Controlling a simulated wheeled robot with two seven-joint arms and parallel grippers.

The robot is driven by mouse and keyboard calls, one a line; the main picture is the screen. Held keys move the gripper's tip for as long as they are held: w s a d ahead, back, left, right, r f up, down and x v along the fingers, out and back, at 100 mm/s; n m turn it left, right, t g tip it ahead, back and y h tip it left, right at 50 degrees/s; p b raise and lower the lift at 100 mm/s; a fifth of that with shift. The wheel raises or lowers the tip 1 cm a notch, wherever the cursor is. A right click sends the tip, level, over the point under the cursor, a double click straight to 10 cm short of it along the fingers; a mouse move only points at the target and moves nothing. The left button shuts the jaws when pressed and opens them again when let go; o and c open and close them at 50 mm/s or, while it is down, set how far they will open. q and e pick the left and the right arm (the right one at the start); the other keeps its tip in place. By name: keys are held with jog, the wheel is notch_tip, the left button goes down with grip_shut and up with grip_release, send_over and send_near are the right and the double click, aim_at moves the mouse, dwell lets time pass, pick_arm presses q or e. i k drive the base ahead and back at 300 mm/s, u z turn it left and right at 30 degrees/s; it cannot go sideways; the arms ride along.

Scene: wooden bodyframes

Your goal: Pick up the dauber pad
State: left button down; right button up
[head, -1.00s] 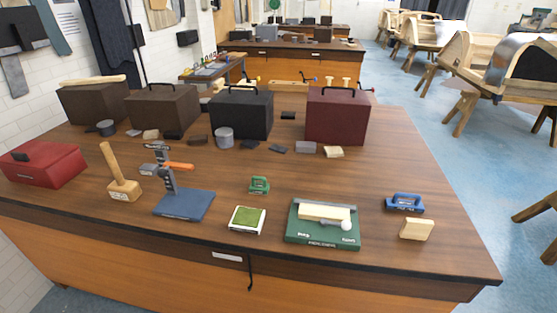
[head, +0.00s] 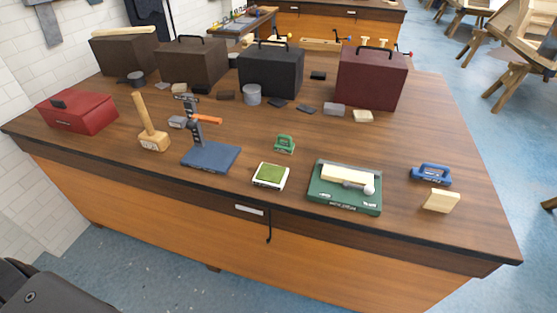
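A small square green pad (head: 270,175) in a white frame lies near the front edge of the wooden workbench (head: 330,140); it best fits the dauber pad, though I cannot read a label. Right of it lies a green board (head: 345,205) bearing a pale block (head: 346,175) and a small white-ended piece. Behind the pad stands a small green handled tool (head: 285,144). Neither of my grippers is in view.
Left of the pad are a blue-based stand (head: 211,157), a wooden mallet (head: 153,140) and a red box (head: 78,111). At right are a blue handled tool (head: 431,174) and a wood block (head: 440,201). Several cases, one maroon (head: 370,78), line the back.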

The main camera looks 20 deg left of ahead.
aim_at(280, 146)
jog(key=k, duration=1.35)
jog(key=z, duration=0.65)
jog(key=i, duration=1.4)
jog(key=u, duration=0.6)
jog(key=i, duration=0.5)
jog(key=u, duration=0.35)
